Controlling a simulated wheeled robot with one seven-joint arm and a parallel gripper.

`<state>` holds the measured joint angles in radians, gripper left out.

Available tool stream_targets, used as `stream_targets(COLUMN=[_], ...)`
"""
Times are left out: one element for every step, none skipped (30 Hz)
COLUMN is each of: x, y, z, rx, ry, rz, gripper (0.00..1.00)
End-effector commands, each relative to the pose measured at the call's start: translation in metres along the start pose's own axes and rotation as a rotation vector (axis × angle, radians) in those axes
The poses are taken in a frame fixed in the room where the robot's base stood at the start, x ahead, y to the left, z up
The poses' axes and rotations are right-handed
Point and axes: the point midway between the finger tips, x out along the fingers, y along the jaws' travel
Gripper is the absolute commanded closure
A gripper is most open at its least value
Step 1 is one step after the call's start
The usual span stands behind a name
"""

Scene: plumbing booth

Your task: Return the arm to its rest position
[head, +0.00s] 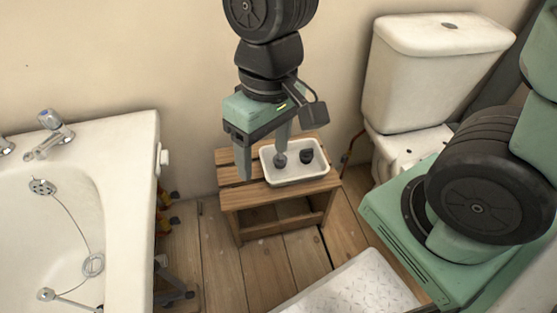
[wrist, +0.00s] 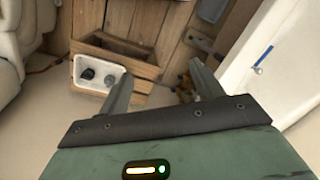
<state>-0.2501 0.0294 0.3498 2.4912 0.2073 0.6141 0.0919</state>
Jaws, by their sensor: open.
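My gripper (head: 263,164) hangs with its fingers pointing down in the head view, over the wooden stool and in front of the cream wall. Its two fingers are apart, and nothing shows between them. In the wrist view the spread fingers (wrist: 160,72) are also empty. A white tray (head: 296,181) sits on the stool with a grey rounded piece (head: 280,160) and a dark piece (head: 306,156) in it. In the head view the right finger overlaps the tray; in the wrist view the tray (wrist: 100,88) lies left of the fingers.
The slatted wooden stool (head: 231,174) stands on the plank floor. A white basin or bath (head: 125,160) with taps is at left. A toilet cistern (head: 428,85) is at right. A white patterned panel (head: 352,290) lies low in front. Open floor (head: 262,265) shows before the stool.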

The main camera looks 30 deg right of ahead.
Motion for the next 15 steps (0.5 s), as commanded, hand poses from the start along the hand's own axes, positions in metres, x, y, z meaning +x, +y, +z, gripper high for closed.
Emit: stream_targets(x=[-0.005, -0.007, -0.009, -0.011, -0.012, -0.012, -0.013, -0.013, -0.013, -0.013, -0.013, -0.013, -0.013, -0.013, -0.013], y=[-0.010, -0.013, -0.016, -0.018, -0.019, -0.020, -0.021, -0.021, -0.021, -0.021, -0.021, -0.021, -0.021, -0.021, -0.021], z=[0.015, 0.022, 0.030, 0.035, 0.038, 0.042, 0.043, 0.044, 0.045, 0.045, 0.045, 0.045, 0.045, 0.045, 0.044], rx=[-0.112, -0.165, -0.223, -0.259, -0.286, -0.312, -0.326, -0.335, -0.341, -0.341, -0.341, -0.339, -0.338, -0.338, -0.337], ry=[0.010, 0.013, 0.014, 0.015, 0.017, 0.018, 0.019, 0.019, 0.019, 0.018, 0.018, 0.018, 0.018, 0.018, 0.018], rz=[0.028, 0.041, 0.056, 0.066, 0.073, 0.080, 0.084, 0.087, 0.088, 0.089, 0.088, 0.088, 0.088, 0.087, 0.087], gripper=[0.34, 0.34, 0.34, 0.34, 0.34, 0.34, 0.34, 0.34, 0.34, 0.34, 0.34, 0.34, 0.34, 0.34, 0.34])
